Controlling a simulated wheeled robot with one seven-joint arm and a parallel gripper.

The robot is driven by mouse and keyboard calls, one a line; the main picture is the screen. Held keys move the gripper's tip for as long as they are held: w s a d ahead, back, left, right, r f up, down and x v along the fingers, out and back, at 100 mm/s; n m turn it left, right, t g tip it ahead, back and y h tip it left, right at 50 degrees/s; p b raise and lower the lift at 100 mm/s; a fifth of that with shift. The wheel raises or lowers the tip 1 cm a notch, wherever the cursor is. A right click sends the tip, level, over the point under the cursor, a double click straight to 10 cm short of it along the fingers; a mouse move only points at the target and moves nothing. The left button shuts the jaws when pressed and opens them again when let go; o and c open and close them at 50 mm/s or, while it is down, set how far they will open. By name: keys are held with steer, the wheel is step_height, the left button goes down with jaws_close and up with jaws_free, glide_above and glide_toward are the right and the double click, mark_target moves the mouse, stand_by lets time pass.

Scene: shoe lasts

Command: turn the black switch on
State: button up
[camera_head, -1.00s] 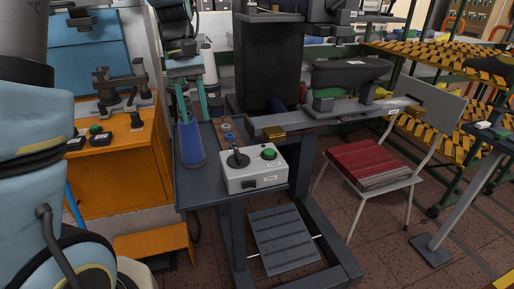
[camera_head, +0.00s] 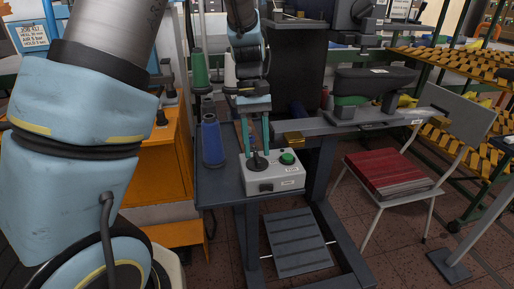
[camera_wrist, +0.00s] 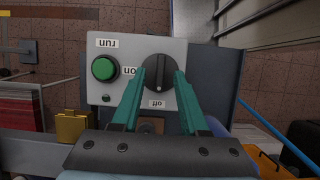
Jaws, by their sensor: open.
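The black switch (camera_head: 257,161) is a round rotary knob on top of a pale grey control box (camera_head: 275,182). In the wrist view, the white mark on the black switch (camera_wrist: 160,64) faces the "off" label (camera_wrist: 157,104); the "on" label (camera_wrist: 130,71) is to its left. My gripper (camera_head: 256,151) has teal fingers pointing down at the knob. In the wrist view my gripper (camera_wrist: 160,76) is open, with one fingertip on each side of the knob; I cannot tell whether they touch it.
A green button (camera_wrist: 103,68) with a "run" label sits beside the switch on the box. A blue thread spool (camera_head: 212,142) stands left of the box on the dark table. A brass block (camera_head: 293,138) lies behind it.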

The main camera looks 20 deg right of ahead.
steer(key=shift+s+f, duration=0.25)
steer(key=shift+f, duration=0.4)
jaws_close()
